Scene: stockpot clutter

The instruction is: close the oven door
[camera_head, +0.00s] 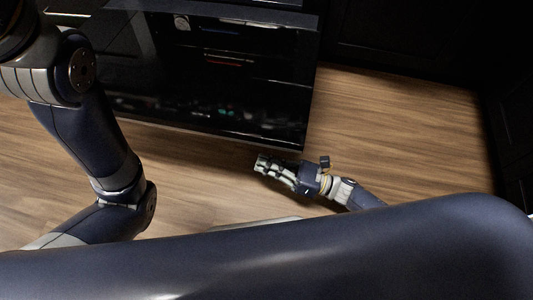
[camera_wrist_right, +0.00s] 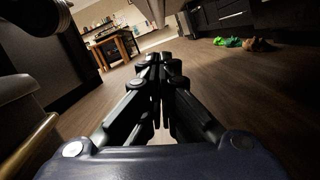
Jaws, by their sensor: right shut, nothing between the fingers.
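The oven door (camera_head: 215,95) is a glossy black panel in the upper middle of the head view. It appears to be lowered open, with its near edge over the wood floor. My right gripper (camera_head: 262,164) is just below that near edge in the picture, pointing left. Its fingers are shut and empty; they also show together in the right wrist view (camera_wrist_right: 160,66). I cannot tell whether it touches the door. My left arm crosses the left side of the head view, but its gripper is out of view.
Wood floor (camera_head: 400,125) lies clear to the right of the door. Dark cabinets (camera_head: 410,40) stand at the upper right. In the right wrist view, a brass-coloured bar (camera_wrist_right: 30,145) is close on the left. A wooden table (camera_wrist_right: 112,45) and green items (camera_wrist_right: 228,42) are farther off.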

